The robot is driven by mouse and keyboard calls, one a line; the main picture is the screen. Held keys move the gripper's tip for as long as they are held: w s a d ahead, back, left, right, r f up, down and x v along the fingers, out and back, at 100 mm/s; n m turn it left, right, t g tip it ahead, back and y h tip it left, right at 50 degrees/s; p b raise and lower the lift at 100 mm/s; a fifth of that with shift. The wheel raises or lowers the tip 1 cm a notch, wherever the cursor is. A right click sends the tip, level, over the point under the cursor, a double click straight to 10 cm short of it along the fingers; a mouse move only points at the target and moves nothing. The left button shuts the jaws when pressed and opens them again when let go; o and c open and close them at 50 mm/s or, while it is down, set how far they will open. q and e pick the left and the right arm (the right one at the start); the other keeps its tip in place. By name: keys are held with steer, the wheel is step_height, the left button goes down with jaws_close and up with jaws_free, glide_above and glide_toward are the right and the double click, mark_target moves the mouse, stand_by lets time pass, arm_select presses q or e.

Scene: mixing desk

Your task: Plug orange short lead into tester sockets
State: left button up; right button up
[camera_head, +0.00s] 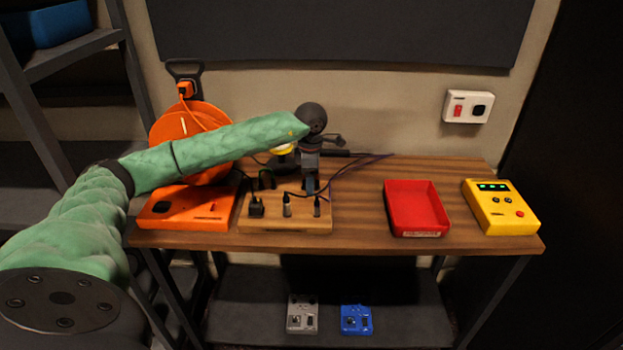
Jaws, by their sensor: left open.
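The yellow tester (500,207) stands at the right end of the desk, with a lit green display, two dark round sockets and a red button on top. No plug shows in its sockets. An orange reel (165,130) stands at the back left, with an orange plug and cord (185,90) at its top. I cannot tell whether this cord is the orange short lead. My left gripper (311,186) points down, open, over the back of a wooden block (290,226), close to its plugs. The arm hides part of the reel. My right gripper is out of view.
The block holds a black plug (256,208) and other dark plugs with dark leads. An orange box (186,210) lies left, an empty red tray (416,208) right of centre. A wall socket (468,106) is above. Desk around the tray is bare.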

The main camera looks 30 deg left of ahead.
arm_select(q)
steer(key=shift+c, duration=0.2)
jaws_close()
stand_by(0.3)
steer(key=shift+r, duration=0.2)
steer(key=shift+r+p, duration=0.65)
steer(key=shift+r, duration=2.1)
